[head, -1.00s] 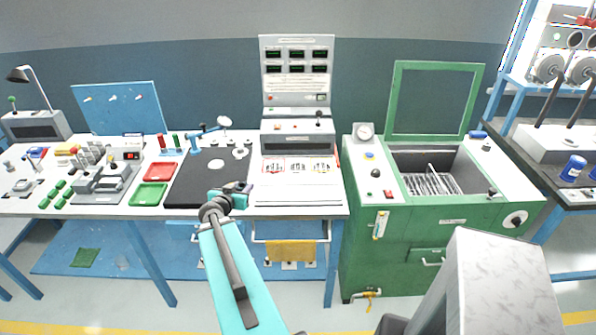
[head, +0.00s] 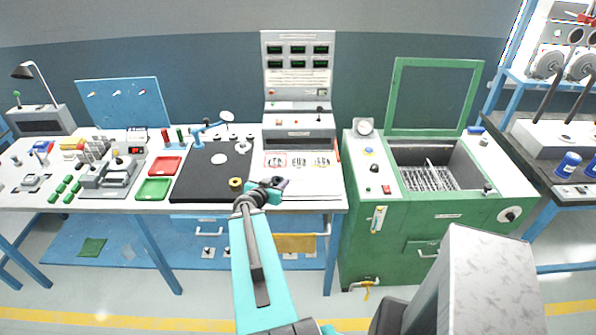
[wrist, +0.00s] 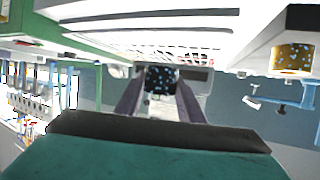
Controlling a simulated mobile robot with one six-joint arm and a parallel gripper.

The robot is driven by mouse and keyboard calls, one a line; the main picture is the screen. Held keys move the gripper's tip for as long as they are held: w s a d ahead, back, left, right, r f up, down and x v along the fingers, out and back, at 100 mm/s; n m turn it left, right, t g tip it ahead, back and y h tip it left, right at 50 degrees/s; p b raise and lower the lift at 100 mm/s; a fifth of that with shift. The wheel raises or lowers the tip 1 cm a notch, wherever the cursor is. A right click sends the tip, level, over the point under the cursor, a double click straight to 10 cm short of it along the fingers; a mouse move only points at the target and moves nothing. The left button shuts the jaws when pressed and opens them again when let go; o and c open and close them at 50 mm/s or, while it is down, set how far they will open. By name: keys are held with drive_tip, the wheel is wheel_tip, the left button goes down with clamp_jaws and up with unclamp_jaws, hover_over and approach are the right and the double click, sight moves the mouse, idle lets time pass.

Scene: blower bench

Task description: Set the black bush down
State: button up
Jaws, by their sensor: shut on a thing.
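My gripper (head: 276,184) is shut on the black bush, a small dark piece with light blue specks (wrist: 161,79) between the two fingers in the wrist view. In the head view the bush is a tiny dark spot at the gripper's tip, hard to tell from the fingers. The gripper is over the front left part of the white printed sheet (head: 305,186) on the bench. I cannot tell whether the bush touches the surface.
A brass-coloured bush (head: 235,184) stands on the black mat (head: 203,184), left of my gripper; it also shows in the wrist view (wrist: 292,58). Red (head: 166,166) and green (head: 153,189) trays lie further left. A green machine (head: 375,205) stands right.

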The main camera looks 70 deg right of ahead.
sight(279, 179)
drive_tip(key=shift+d+f+b, duration=0.2)
drive_tip(key=shift+b, duration=0.55)
drive_tip(key=d+b, duration=0.2)
drive_tip(key=b, duration=0.7)
drive_tip(key=shift+w+d+f, duration=0.1)
drive_tip(key=shift+d, duration=0.05)
drive_tip(key=shift+b, duration=0.3)
drive_tip(key=d+b, duration=0.1)
drive_tip(key=b, duration=0.1)
drive_tip(key=shift+d+f+b, duration=0.1)
drive_tip(key=shift+b, duration=0.25)
drive_tip(key=b, duration=0.2)
drive_tip(key=shift+d+b, duration=0.35)
drive_tip(key=shift+d, duration=0.05)
drive_tip(key=shift+d+b, duration=0.4)
drive_tip(key=shift+b, duration=0.85)
drive_tip(key=shift+w+d+r+p, duration=0.1)
drive_tip(key=shift+d+r+p, duration=0.1)
drive_tip(key=shift+d+p, duration=0.2)
drive_tip(key=d+p, duration=0.1)
drive_tip(key=d, duration=0.5)
drive_tip(key=d+f+p, duration=0.1)
drive_tip(key=d, duration=0.2)
drive_tip(key=shift+w+d+p, duration=0.2)
drive_tip(key=shift+d+p, duration=0.15)
